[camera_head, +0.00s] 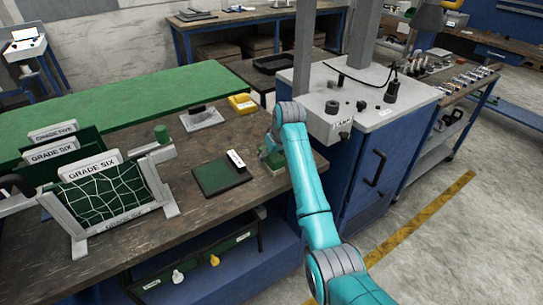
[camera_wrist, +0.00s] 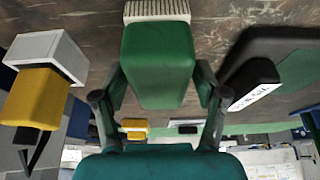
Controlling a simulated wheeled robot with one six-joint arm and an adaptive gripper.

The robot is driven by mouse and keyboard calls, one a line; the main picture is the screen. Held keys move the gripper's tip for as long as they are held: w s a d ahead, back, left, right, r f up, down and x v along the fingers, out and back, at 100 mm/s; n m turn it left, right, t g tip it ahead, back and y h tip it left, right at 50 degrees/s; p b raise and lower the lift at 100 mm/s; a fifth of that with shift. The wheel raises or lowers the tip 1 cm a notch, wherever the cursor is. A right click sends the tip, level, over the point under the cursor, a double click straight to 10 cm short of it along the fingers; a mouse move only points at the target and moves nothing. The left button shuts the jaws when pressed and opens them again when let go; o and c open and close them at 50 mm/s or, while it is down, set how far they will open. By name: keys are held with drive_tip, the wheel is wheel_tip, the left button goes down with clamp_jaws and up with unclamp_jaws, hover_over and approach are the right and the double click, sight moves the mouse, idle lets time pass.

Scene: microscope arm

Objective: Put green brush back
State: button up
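The green brush, a green block with pale bristles, shows in the wrist view (camera_wrist: 158,65) between my gripper's two dark fingers (camera_wrist: 160,95). The fingers press against both its sides. Its bristles face the wooden bench top; I cannot tell whether they touch it. In the head view my gripper (camera_head: 268,150) is low over the bench's right end, and a bit of green (camera_head: 275,161) shows under it. The arm hides much of the brush there.
Left of my gripper lies a dark tray (camera_head: 222,186) with a black, white-labelled block (camera_head: 236,158). A yellow object (camera_head: 242,103) and a grey plate (camera_head: 202,119) lie behind. A yellow block (camera_wrist: 38,97) shows in the wrist view. A blue cabinet (camera_head: 370,170) stands right.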

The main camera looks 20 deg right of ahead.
drive_tip(key=shift+r, duration=0.15)
drive_tip(key=v, duration=1.2)
